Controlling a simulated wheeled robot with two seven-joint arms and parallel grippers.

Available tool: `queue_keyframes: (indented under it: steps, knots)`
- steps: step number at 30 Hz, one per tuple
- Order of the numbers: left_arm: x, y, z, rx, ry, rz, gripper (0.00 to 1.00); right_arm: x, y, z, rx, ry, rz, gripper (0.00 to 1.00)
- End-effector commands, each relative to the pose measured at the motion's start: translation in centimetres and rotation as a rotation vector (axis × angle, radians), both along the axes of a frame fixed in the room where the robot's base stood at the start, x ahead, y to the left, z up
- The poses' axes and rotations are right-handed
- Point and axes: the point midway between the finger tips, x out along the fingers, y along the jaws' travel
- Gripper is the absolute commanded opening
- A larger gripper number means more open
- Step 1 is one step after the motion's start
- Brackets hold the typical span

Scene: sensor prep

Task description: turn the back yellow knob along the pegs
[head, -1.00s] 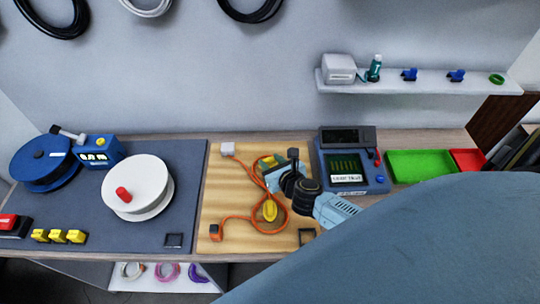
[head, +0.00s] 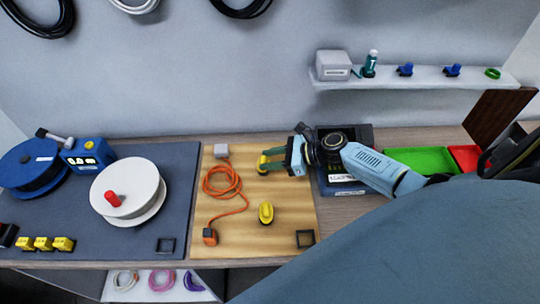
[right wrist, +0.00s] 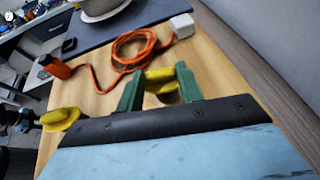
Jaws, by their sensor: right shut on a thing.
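The back yellow knob (head: 263,164) stands near the back of the wooden board (head: 285,235). My right gripper (head: 271,159) reaches it from the right. Its green fingers are shut on the knob, one on each side. The right wrist view also shows the knob (right wrist: 160,76) between the fingertips, partly hidden by them. A front yellow knob (head: 266,213) stands apart on the same board, untouched. I cannot make out separate pegs. My left gripper is not in view.
An orange cable (head: 238,183) lies coiled left of the knobs, between a white block (head: 221,151) and an orange block (head: 210,237). A dark-screened device, partly covered by my right arm, stands right of the board. A green tray (head: 420,160) is beyond it.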

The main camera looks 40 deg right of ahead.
Motion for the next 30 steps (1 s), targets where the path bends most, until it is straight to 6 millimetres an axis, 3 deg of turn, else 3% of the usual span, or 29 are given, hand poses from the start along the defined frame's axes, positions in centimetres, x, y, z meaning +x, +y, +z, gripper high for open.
queue_keyframes:
  steps: [1,9,29,30]
  knots:
    - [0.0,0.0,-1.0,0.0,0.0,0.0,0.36,0.1,-0.2,-0.5,-0.002,-0.001,0.031,0.14]
    - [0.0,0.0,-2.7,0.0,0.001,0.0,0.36,0.3,-0.2,-0.3,-0.001,0.0,0.16,0.14]
    - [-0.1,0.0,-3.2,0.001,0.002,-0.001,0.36,0.3,-0.2,0.0,-0.001,0.001,0.214,0.14]
    - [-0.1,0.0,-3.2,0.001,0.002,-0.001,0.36,0.3,-0.2,0.0,-0.001,0.001,0.214,0.42]
